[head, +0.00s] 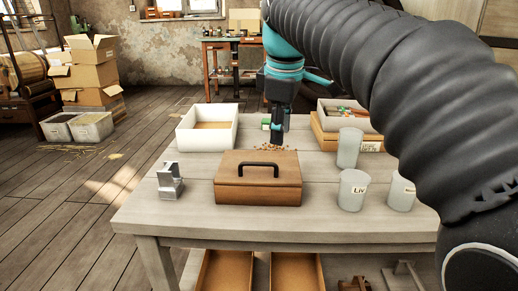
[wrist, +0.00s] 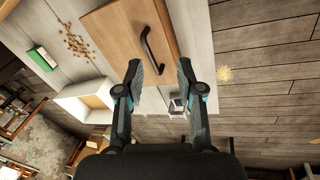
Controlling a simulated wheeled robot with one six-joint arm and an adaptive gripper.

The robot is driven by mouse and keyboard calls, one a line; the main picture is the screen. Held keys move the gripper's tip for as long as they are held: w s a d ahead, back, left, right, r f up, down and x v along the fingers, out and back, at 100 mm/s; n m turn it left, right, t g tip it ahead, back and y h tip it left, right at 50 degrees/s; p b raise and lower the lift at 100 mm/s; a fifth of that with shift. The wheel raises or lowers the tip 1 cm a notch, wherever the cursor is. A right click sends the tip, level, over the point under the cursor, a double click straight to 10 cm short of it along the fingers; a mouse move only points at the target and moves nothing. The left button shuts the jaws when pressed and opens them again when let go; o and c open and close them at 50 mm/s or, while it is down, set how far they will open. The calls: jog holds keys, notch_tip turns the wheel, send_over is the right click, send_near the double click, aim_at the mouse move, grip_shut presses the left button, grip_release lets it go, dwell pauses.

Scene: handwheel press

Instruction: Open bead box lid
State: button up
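The bead box (head: 258,193) is a brown wooden box on the table, with its lid (head: 230,165) lying shut on top. A black bar handle (head: 259,166) arches over the lid. In the wrist view the lid (wrist: 117,28) and handle (wrist: 150,48) show at the top, just beyond the fingertips. My gripper (head: 276,139) points down, appearing above and behind the box in the head view. In the wrist view its two fingers (wrist: 159,68) are spread apart with nothing between them. It does not touch the handle.
Small brown beads (head: 272,147) lie loose behind the box. A white tray (head: 186,141) stands back left, and a metal block (head: 170,183) left. Grey cups (head: 352,190) and a wooden crate (head: 325,139) stand right. The table's front strip (head: 200,222) is clear.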

jog(key=w+a+r+n, duration=0.3)
jog(key=a, duration=0.1)
jog(key=b, duration=0.4)
send_near(258, 164)
jog(key=shift+g, duration=0.3)
jog(key=f, duration=0.2)
jog(key=w+f, duration=0.1)
jog(key=f, duration=0.2)
jog(key=w+f, duration=0.1)
jog(key=f, duration=0.1)
jog(key=shift+w+f, duration=0.2)
jog(key=shift+f, duration=0.2)
grip_shut()
